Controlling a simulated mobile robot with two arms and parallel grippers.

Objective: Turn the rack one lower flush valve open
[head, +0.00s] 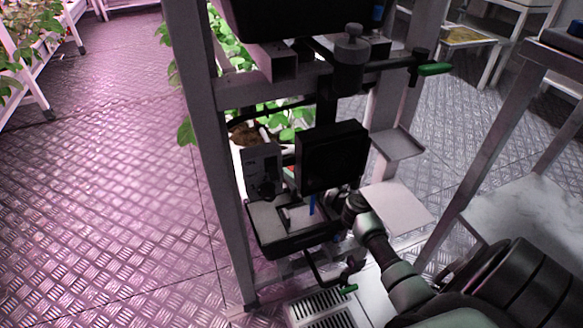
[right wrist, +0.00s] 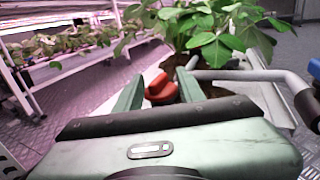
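A red handle (right wrist: 161,88) shows in the right wrist view between the two green fingertips of my right gripper (right wrist: 158,92). The fingers stand apart; I cannot tell whether they touch the handle. In the head view my right arm reaches from the lower right to behind a black box, which hides the fingertips. A small red patch (head: 291,172) shows left of that box. A green valve handle (head: 349,289) sits low on the rack (head: 210,130), and another green handle (head: 434,69) sticks out higher up. I cannot tell which handle is the lower flush valve. My left gripper is not in view.
The black box (head: 332,157) and a black tray (head: 290,240) crowd the space around my right gripper. Leafy plants (right wrist: 215,35) stand just beyond it, with a grey pipe (right wrist: 250,76) at right. Open metal floor (head: 100,180) lies left of the rack.

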